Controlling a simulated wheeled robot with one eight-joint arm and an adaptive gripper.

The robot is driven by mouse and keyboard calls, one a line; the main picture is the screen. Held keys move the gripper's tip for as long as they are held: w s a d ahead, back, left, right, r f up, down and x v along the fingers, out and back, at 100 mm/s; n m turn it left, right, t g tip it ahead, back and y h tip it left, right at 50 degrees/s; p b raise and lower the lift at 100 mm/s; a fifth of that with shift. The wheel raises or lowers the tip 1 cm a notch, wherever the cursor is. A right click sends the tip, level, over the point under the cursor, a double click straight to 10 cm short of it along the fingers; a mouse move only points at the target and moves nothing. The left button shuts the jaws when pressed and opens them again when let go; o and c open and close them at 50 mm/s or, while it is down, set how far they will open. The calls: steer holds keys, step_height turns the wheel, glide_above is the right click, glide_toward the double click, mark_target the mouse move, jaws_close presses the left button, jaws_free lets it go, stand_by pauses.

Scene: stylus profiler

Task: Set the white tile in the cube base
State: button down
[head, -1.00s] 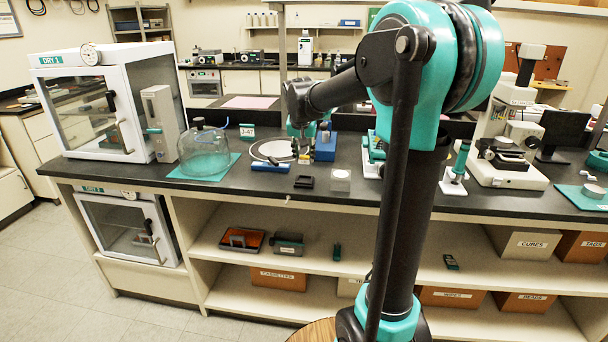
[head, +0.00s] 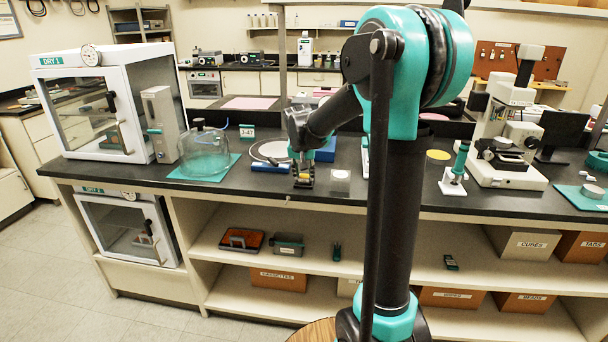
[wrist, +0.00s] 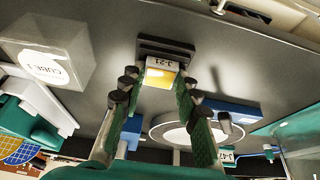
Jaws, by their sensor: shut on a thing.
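My gripper (wrist: 160,88) is shut on a small tile with a white face marked J-21 (wrist: 162,63) and a yellow face. The black cube base (wrist: 166,47) lies right beyond the tile in the wrist view. I cannot tell whether the tile touches the base. In the head view my gripper (head: 304,168) is over the base (head: 303,183), near the bench's front edge, and mostly hides the tile. The clear cube cover (head: 340,181), labelled CUBE 1, stands just right of the base and also shows in the wrist view (wrist: 55,55).
A glass bell jar (head: 205,152) on a teal mat stands to the left. A blue block (head: 326,150) is behind my gripper. A teal-handled tool (head: 457,175) stands to the right.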

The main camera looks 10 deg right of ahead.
steer(key=shift+s+f, duration=0.35)
steer(key=shift+f, duration=0.15)
steer(key=c, duration=1.4)
jaws_free()
steer(key=shift+w+f, duration=0.1)
steer(key=shift+o, duration=1.3)
steer(key=shift+w+f, duration=0.2)
steer(key=shift+r, duration=0.1)
steer(key=shift+r, duration=0.1)
steer(key=shift+r, duration=0.2)
steer(key=v, duration=1.3)
steer(key=s+d+f+n, duration=0.1)
steer(key=s+f, duration=0.6)
steer(key=s, duration=0.1)
steer(key=s+d+f+n+y, duration=0.1)
steer(key=s+d+f, duration=0.1)
steer(key=s+f, duration=0.6)
steer(key=s+d+f+n, duration=0.1)
steer(key=s+d+f, duration=0.1)
steer(key=s+f, duration=0.6)
steer(key=shift+s+d+f+n, duration=0.1)
steer(key=shift+s+d+n, duration=0.05)
steer(key=shift+s, duration=0.25)
steer(key=shift+s+d+n, duration=0.1)
steer(key=shift+s+n, duration=0.05)
steer(key=shift+s, duration=0.2)
